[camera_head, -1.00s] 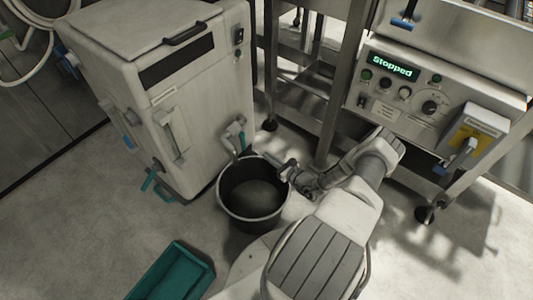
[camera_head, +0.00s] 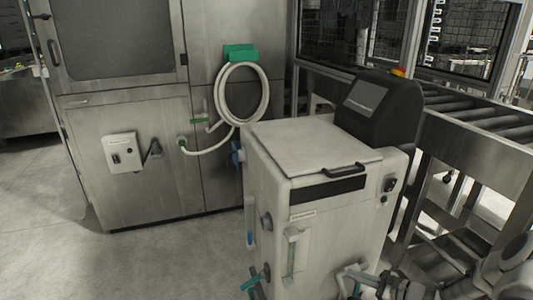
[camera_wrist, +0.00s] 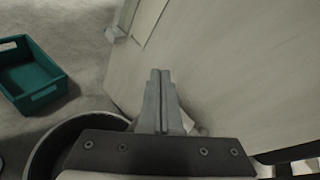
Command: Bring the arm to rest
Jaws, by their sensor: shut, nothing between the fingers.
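My gripper (camera_wrist: 160,78) is shut and empty in the wrist view, its two fingers together in front of the white cabinet's side panel (camera_wrist: 235,60). The rim of a dark bucket (camera_wrist: 62,132) shows below and left of the fingers. In the head view, parts of my arm show at the lower right corner, partly cut off by the frame edge. The white cabinet (camera_head: 325,225) stands left of my arm there.
A teal crate (camera_wrist: 55,92) lies on the floor at the left of the wrist view. In the head view, a steel machine (camera_head: 135,150) with a coiled hose (camera_head: 264,95) stands behind the cabinet. A roller conveyor (camera_head: 490,125) runs at the right. Floor at lower left is clear.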

